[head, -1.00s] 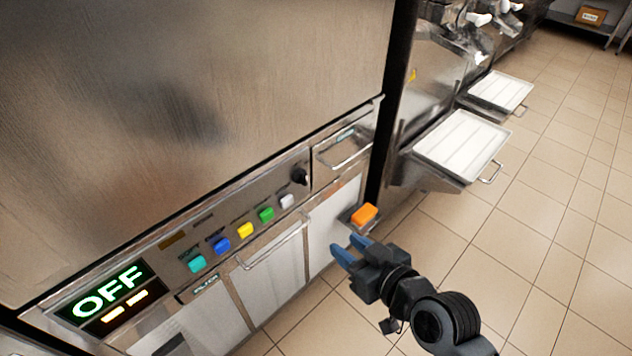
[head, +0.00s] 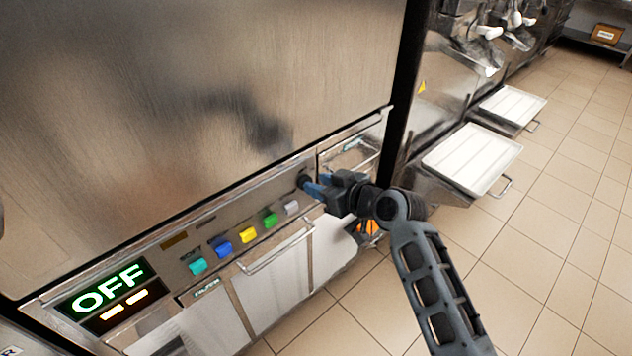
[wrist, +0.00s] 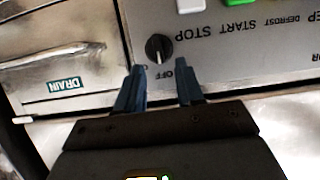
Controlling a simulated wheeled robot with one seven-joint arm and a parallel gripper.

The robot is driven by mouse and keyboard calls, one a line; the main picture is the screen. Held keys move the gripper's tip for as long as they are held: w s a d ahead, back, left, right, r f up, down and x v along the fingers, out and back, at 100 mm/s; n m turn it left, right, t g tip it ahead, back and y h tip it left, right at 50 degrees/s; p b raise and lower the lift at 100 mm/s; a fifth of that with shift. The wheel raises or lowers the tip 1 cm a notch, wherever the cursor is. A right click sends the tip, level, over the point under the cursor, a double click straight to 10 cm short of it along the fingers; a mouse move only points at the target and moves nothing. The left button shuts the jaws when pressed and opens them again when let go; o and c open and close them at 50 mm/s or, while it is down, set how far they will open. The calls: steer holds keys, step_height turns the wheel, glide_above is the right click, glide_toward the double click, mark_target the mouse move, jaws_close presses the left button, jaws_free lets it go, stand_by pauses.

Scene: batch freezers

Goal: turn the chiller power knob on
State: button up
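In the head view the knob (head: 304,181) sits at the right end of the button row, partly hidden by my fingers. The display (head: 108,291) at the lower left reads OFF in green. My gripper (head: 315,186) is at the knob in the head view. In the wrist view its two blue fingers (wrist: 162,78) are apart, with the knob just beyond their tips and between their lines. I cannot tell whether they touch it.
Teal, blue, yellow, green (head: 270,219) and white buttons line the panel left of the knob. A drawer marked DRAIN (wrist: 60,60) lies beside the knob. A bar handle (head: 275,248) juts out below the buttons. An orange object (head: 369,227) is partly behind my arm.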

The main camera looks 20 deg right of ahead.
steer(key=shift+x, duration=1.05)
jaws_close()
